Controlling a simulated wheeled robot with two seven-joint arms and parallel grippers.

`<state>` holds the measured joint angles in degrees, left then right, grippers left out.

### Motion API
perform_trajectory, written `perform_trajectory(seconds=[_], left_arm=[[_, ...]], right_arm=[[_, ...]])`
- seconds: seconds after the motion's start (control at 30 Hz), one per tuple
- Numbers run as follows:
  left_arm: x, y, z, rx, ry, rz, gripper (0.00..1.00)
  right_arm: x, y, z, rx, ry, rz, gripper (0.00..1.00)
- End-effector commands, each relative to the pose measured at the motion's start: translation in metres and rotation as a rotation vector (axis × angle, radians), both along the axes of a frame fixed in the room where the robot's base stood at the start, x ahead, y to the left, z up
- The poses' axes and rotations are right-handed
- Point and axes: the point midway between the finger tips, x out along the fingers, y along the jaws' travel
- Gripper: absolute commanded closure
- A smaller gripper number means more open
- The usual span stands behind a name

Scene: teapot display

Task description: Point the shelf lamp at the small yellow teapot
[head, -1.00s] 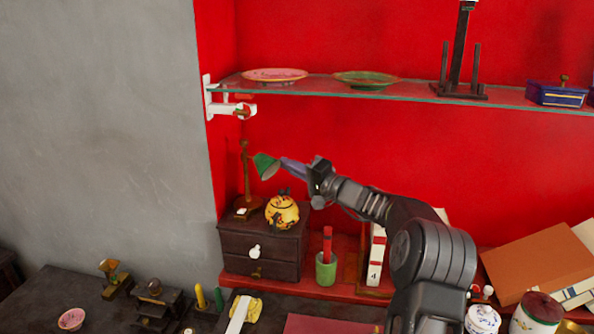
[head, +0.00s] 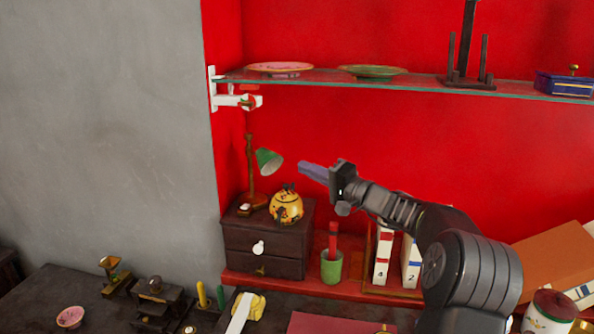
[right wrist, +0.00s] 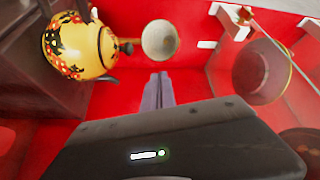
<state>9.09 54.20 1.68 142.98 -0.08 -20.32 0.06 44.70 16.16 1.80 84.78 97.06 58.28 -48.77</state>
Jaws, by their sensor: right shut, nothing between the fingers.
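The shelf lamp has a brown upright stand (head: 250,172) and a green shade (head: 266,160). It stands on a small dark drawer cabinet, and the shade's pale mouth faces down and right. The small yellow teapot (head: 286,208), with dark and red decoration, sits on the same cabinet, below and slightly right of the shade. My right gripper (head: 303,167) is shut and empty, right of the shade with a gap between them. In the right wrist view, the shade's pale inside (right wrist: 159,40) shows beyond my fingers (right wrist: 158,80), with the teapot (right wrist: 78,46) to its left. My left gripper is out of view.
A glass shelf (head: 420,88) with plates runs above my right gripper. The dark cabinet (head: 266,240) stands by the grey wall. A green cup (head: 331,266) and upright books (head: 384,258) stand below my right arm. The space between shade and fingers is free.

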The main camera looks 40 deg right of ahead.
Motion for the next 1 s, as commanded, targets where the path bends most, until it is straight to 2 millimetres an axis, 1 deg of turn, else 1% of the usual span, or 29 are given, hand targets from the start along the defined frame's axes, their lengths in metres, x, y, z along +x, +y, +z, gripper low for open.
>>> perform_trajectory(seconds=[0.03,0.1,0.23,0.53,0.6,0.67,0.77,0.8,0.87,0.9,0.97,1.0], left_arm=[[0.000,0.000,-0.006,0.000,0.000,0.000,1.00],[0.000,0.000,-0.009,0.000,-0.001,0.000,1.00],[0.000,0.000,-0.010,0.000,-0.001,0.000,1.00],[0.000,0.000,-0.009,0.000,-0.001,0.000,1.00],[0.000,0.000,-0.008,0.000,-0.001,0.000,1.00],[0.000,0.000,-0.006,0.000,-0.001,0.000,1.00],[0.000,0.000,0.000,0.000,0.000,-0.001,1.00],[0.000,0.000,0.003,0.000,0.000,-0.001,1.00],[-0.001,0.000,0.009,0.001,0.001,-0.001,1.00],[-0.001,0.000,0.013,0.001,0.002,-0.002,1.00],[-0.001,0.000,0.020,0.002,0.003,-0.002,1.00],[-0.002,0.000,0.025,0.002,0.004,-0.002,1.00]], right_arm=[[-0.008,-0.003,-0.003,-0.001,0.000,-0.002,1.00],[-0.016,-0.005,-0.004,0.000,0.000,-0.002,1.00],[-0.024,-0.006,-0.003,0.001,0.000,-0.001,1.00],[-0.023,-0.005,-0.002,0.001,0.000,0.001,1.00],[-0.021,0.001,0.002,0.001,-0.005,0.012,1.00],[-0.016,0.012,0.010,-0.002,-0.014,0.032,1.00],[-0.005,0.048,0.040,-0.015,-0.052,0.092,1.00],[-0.001,0.071,0.057,-0.021,-0.071,0.129,1.00],[0.002,0.116,0.082,-0.039,-0.091,0.202,1.00],[0.003,0.149,0.092,-0.062,-0.086,0.252,1.00],[0.003,0.198,0.099,-0.143,-0.057,0.301,1.00],[0.002,0.228,0.097,-0.241,-0.031,0.316,1.00]])
